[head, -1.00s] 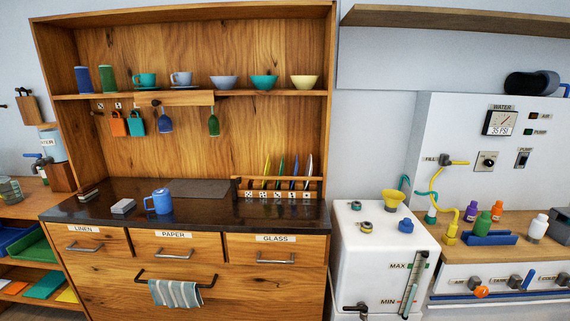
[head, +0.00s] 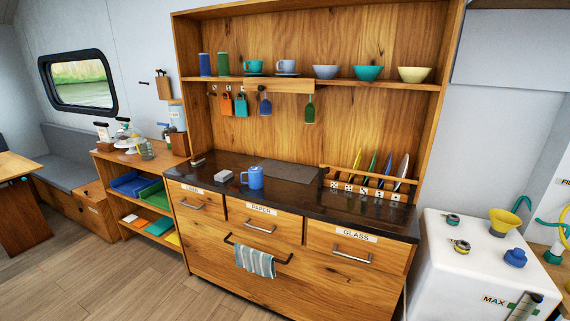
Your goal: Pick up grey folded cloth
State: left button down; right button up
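A grey and white striped towel (head: 256,262) hangs over the bar on the cabinet front. Neither of my grippers is in view.
A plate rack (head: 362,182) stands at the counter's right end. A dark flat mat (head: 290,172) lies behind the mug. A white tank (head: 475,260) stands right of the cabinet. The wooden floor (head: 125,285) at front left is clear.

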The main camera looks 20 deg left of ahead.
aim_at(224, 176)
jog(key=u, duration=1.2)
